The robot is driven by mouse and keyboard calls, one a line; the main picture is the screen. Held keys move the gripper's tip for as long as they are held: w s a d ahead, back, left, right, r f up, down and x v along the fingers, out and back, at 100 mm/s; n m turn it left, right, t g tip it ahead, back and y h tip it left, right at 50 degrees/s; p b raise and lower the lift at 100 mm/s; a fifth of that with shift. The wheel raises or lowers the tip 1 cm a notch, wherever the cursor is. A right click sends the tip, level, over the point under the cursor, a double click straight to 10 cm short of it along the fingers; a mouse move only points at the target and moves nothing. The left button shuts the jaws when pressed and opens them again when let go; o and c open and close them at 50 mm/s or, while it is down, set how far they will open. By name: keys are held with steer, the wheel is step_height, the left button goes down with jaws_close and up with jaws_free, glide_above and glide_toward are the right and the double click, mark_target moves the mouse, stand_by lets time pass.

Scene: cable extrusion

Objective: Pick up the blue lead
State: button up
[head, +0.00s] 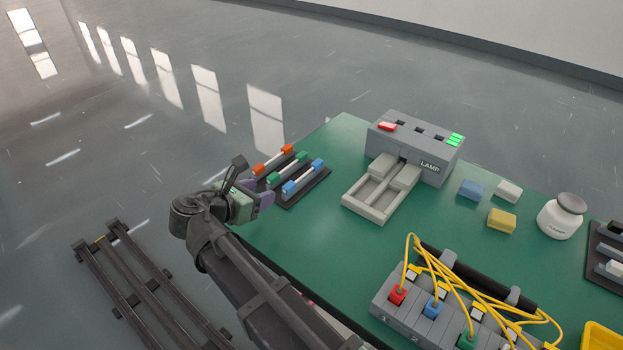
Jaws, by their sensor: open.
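A short lead with blue ends and a pale middle (303,177) lies in a dark rack (312,190) at the table's left edge, the nearest to the right of three. A green-ended lead (287,169) and an orange-ended one (272,161) lie beside it. My gripper (254,181) is open, just left of the rack and apart from the blue-ended lead. Its jaws look empty, though the arm hides part of them. A blue plug (431,307) on a yellow cable also sits in a grey socket block (400,318) at the front.
A grey box marked LAMP (428,160) with a pale tray (376,207) stands right of the rack. Green tabletop is clear between rack and socket block.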

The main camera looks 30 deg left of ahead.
mark_target(290, 184)
steer(key=b+x, duration=0.2)
steer(key=x, duration=0.2)
steer(key=shift+w+f, duration=0.25)
steer(key=shift+f, duration=0.1)
steer(key=shift+w+d, duration=0.15)
steer(key=shift+w, duration=0.25)
steer(key=b+x, duration=0.2)
steer(key=x, duration=0.3)
steer(key=shift+w+f, duration=0.1)
steer(key=shift+f, duration=0.05)
steer(key=shift+d, duration=0.1)
jaws_close()
